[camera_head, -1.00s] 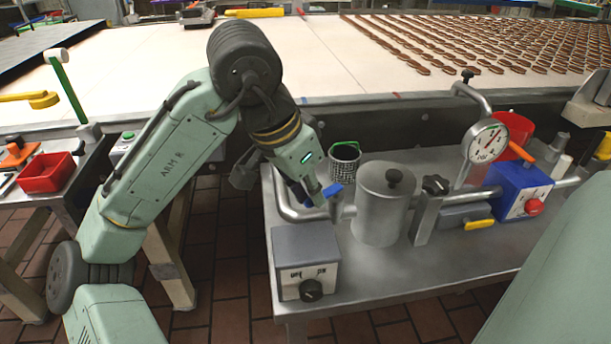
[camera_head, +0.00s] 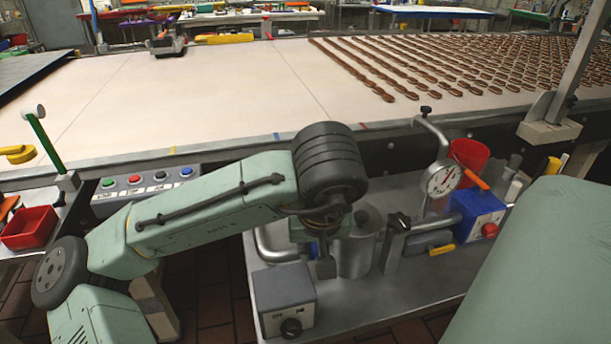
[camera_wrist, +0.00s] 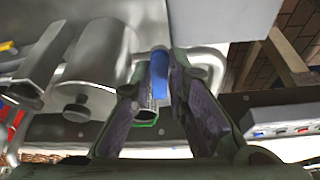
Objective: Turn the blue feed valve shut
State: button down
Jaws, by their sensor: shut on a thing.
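The blue feed valve handle (camera_wrist: 159,74) shows in the wrist view between the two fingers of my gripper (camera_wrist: 165,62). My gripper is shut on it. The handle sits by a bent steel pipe (camera_wrist: 205,56). How far the valve is turned cannot be told.
A grey switch box (camera_head: 285,296) with a black knob stands close by at the bench's front left. A dial gauge (camera_head: 441,180), blue box (camera_head: 477,212) and yellow-handled valve (camera_head: 441,249) stand to the right. A conveyor (camera_head: 215,110) runs behind.

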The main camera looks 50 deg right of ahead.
jog(key=shift+s+d+n+t+p, duration=0.3)
jog(key=shift+d+n+p, duration=0.15)
jog(key=shift+n, duration=0.55)
jog(key=c, duration=1.6)
grip_release()
jog(key=shift+y, duration=0.3)
jog(key=shift+o, duration=0.2)
jog(key=v, duration=1.2)
jog(key=shift+w+a, duration=0.1)
